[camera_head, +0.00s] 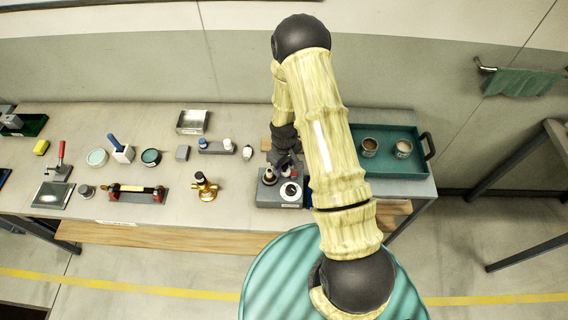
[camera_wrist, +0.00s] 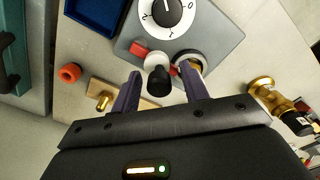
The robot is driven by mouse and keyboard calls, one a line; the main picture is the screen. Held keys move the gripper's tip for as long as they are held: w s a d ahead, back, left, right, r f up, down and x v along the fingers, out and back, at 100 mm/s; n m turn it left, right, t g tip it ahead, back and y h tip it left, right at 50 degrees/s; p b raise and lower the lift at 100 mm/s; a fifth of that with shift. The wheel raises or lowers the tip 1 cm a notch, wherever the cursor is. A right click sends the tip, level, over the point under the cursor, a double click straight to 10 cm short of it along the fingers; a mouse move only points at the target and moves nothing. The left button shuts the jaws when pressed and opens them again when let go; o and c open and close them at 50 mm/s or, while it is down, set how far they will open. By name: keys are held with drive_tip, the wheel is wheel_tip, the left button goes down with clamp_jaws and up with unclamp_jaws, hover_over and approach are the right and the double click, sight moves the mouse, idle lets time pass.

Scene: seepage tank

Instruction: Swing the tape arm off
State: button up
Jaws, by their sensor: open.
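A grey plate (camera_wrist: 218,42) in the wrist view carries a white dial (camera_wrist: 182,25) with a black centre knob. It also shows in the head view (camera_head: 268,199). A black-topped knob with a white collar (camera_wrist: 158,78) stands at the plate's near edge, with a red piece (camera_wrist: 138,50) beside it and a round brass-and-white fitting (camera_wrist: 189,62) to its right. No part is clearly recognisable as a tape arm. My gripper (camera_wrist: 160,70) is open, its fingers either side of the black knob in the picture; contact cannot be told. In the head view my arm hides part of the plate.
A teal tray (camera_head: 417,166) with two cups lies right of the plate. A brass valve (camera_head: 205,187) stands to its left. An orange ring (camera_wrist: 70,73) and a wooden block with a brass peg (camera_wrist: 104,99) lie near my left finger. A teal drum (camera_head: 270,275) stands in front.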

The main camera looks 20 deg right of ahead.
drive_tip(key=c, duration=0.9)
drive_tip(key=shift+a, duration=0.1)
clamp_jaws()
